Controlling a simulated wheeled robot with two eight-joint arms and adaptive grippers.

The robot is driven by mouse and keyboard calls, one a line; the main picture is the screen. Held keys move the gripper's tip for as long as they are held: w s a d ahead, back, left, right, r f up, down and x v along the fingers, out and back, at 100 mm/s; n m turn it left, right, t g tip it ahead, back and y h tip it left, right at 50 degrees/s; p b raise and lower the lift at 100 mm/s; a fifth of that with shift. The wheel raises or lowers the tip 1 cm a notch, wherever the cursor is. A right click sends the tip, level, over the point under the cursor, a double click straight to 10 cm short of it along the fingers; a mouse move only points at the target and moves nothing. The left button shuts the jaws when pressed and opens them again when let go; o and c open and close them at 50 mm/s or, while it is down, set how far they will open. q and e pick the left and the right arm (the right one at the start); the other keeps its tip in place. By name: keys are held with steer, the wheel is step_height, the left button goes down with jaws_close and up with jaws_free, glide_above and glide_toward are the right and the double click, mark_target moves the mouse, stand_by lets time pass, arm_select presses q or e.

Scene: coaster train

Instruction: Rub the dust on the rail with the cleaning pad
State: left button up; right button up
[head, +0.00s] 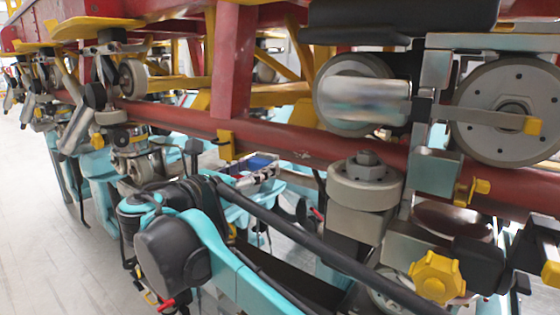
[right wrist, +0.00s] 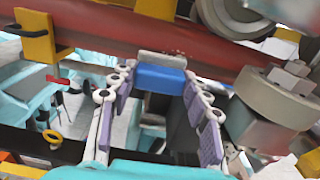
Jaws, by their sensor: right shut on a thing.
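The rail is a long red tube (head: 275,137) running across the head view. It also crosses the top of the right wrist view (right wrist: 110,40). A small patch of dark specks, which looks like dust (right wrist: 179,52), shows on the rail there. My right gripper (head: 262,173) is below the rail in the head view, its fingers shut on the cleaning pad. The pad (right wrist: 161,78) has a blue body and a grey face, which overlaps the rail's lower edge beside the specks. I cannot tell whether they touch. My left gripper is not in view.
Grey wheels (head: 366,183) on metal brackets grip the rail to the right of the pad. A yellow clamp (head: 226,145) sits on the rail to the left. Red and yellow train framework lies above. Open floor (head: 50,210) shows at left.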

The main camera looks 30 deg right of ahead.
steer(key=shift+x, duration=3.45)
steer(key=shift+p+x, duration=0.3)
steer(key=shift+x, duration=0.75)
steer(key=shift+s, duration=0.15)
